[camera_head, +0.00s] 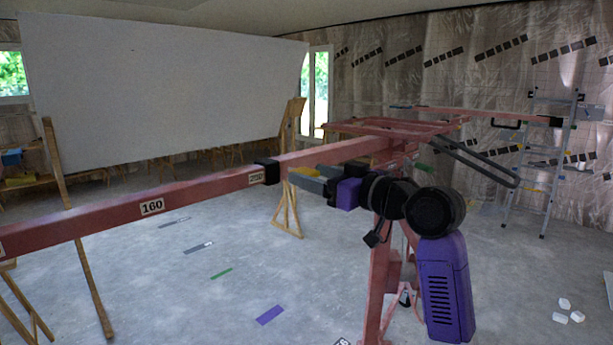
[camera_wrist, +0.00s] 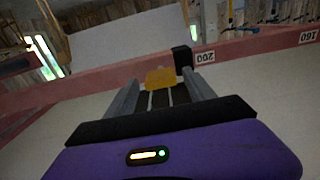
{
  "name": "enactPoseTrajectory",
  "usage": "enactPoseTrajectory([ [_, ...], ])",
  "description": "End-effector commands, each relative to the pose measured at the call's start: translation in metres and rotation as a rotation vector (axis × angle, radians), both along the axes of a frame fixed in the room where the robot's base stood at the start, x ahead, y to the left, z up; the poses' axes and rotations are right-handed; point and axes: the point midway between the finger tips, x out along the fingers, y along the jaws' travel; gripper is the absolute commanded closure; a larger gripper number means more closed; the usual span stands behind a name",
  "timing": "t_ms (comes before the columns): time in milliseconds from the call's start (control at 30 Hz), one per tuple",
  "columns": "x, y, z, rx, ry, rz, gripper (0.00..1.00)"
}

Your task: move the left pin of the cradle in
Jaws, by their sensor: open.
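The red cradle beam (camera_head: 210,191) crosses the head view, with number labels 160 and 200. A black block (camera_head: 267,171), which looks like the left pin, sits on the beam beside the 200 label. In the wrist view the black block (camera_wrist: 182,58) is just beyond the tip of my right-hand finger. My gripper (camera_head: 304,178) is right of the block, near the beam's front side. Its grey fingers are apart and point toward the beam in the wrist view (camera_wrist: 160,92). A yellow block (camera_wrist: 160,77) shows between them; I cannot tell whether they touch it.
A large white panel (camera_head: 150,90) stands behind the beam. More red lift frame (camera_head: 400,126) extends at the right, on a red post (camera_head: 380,285). Wooden trestles (camera_head: 288,205) and a ladder (camera_head: 547,165) stand around.

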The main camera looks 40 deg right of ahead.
Motion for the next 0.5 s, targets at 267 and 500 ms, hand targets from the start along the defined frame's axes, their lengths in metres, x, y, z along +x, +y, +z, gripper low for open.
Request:
enactPoseTrajectory([
  [267,-0.043,-0.001,-0.001,-0.001,-0.002,0.000,0.37],
  [500,-0.055,-0.002,0.000,0.000,-0.001,0.001,0.37],
])
